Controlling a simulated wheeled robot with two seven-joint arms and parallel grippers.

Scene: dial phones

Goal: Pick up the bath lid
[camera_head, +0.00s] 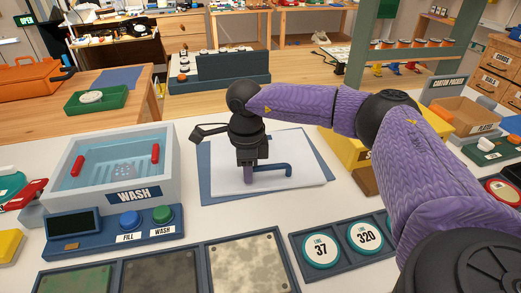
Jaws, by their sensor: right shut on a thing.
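The bath lid (225,178) is a flat white plate with a blue bar handle (277,167) on top. It lies over a blue mat (204,170) in the middle of the table; I cannot tell whether it is raised off it. My right gripper (249,178) points straight down at the lid and is shut on the blue handle near its left end. The fingertips partly hide the handle. The wash bath (178,180) stands to the left, with red grips inside and a WASH label. My left gripper is out of view.
A control box (93,243) with a blue and a green button stands before the bath. Framed stone-like panels (245,268) and a tray of round numbered dials (320,248) line the front. A yellow box (345,158) stands right of the lid, partly behind my arm.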

